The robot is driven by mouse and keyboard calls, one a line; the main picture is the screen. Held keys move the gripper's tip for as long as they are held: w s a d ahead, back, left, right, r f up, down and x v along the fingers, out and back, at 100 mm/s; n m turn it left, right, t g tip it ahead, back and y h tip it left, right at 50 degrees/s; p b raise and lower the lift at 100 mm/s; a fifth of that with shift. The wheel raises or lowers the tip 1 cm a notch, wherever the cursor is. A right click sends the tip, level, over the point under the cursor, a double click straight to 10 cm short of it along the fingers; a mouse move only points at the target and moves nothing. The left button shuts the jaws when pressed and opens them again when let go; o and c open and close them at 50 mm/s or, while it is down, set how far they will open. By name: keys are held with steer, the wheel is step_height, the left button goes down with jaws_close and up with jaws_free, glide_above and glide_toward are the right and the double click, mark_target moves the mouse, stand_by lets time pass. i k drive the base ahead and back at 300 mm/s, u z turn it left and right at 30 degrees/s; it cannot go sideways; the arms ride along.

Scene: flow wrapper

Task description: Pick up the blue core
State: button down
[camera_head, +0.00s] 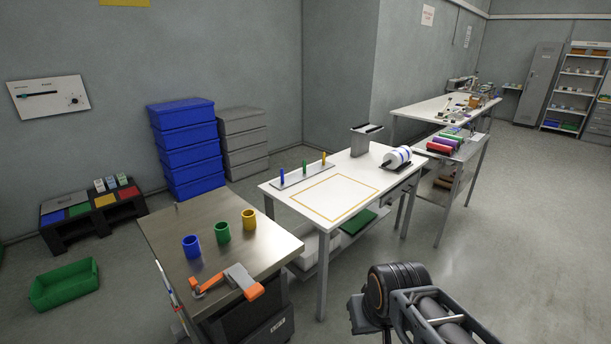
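The blue core (191,246) is a short hollow cylinder, standing upright near the left side of the metal-topped table (185,216). A green core (222,232) and a yellow core (249,220) stand upright to its right, apart from it, in a slanting row. Nothing covers the blue core. Parts of my arm show at the lower right, well away from the cores. I cannot make out my gripper's fingers in this view.
An orange and grey tool (238,278) lies in front of the cores. A white table (297,205) holds a plate with blue, green and yellow pegs (304,168) and a white roll (397,157). A green crate (65,285) sits on the floor at left. Floor at right is open.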

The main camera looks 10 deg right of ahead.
mark_target(191, 246)
steer(key=u, duration=0.25)
steer(key=k, duration=0.35)
steer(key=u, duration=1.7)
steer(key=i, duration=2.05)
steer(key=z, duration=0.05)
